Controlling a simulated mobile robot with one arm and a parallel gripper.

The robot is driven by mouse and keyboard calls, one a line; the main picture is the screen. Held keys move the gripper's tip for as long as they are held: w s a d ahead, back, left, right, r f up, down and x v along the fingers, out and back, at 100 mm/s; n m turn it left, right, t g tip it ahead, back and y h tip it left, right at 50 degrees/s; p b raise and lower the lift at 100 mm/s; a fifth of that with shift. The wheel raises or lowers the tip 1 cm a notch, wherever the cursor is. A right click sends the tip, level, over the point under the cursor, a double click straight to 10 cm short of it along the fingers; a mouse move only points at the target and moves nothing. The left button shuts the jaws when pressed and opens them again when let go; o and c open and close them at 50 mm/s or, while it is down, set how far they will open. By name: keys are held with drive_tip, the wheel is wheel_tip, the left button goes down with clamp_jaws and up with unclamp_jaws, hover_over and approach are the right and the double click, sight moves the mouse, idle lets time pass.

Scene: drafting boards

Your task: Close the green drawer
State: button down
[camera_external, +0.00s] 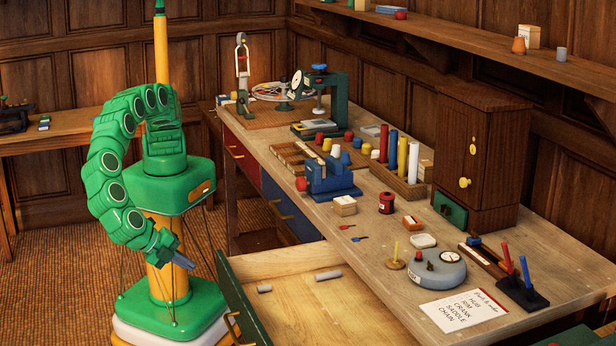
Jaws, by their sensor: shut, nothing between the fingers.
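The green drawer is pulled out from under the workbench, at the bottom centre. Its green front panel (243,303) faces left and has a brass handle (232,326). Its pale wooden inside is visible, with two small grey cylinders (328,275) lying in it. The drawer's lower right part is cut off by the picture edge. My gripper (188,263) is shut and empty. It hangs at the end of my green arm, pointing down and right, left of the drawer front and apart from it in the picture.
The red drawer (240,157) and the blue drawer (287,212) sit flush under the bench. The bench top (340,228) carries a blue vise (331,177), a round grey gauge (437,270), a paper note (462,310) and a wooden cabinet (478,150). Carpet lies open left of the bench.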

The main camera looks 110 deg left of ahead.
drive_tip(key=s+d+f, duration=0.2)
drive_tip(key=d, duration=0.1)
approach(227, 294)
drive_tip(key=d+f+x, duration=0.1)
drive_tip(key=x, duration=0.3)
drive_tip(key=shift+w+a+m, duration=0.3)
drive_tip(key=shift+w+a, duration=0.3)
drive_tip(key=shift+a, duration=0.25)
drive_tip(key=w+a, duration=2.3)
drive_tip(key=a, duration=0.1)
drive_tip(key=shift+w, duration=0.4)
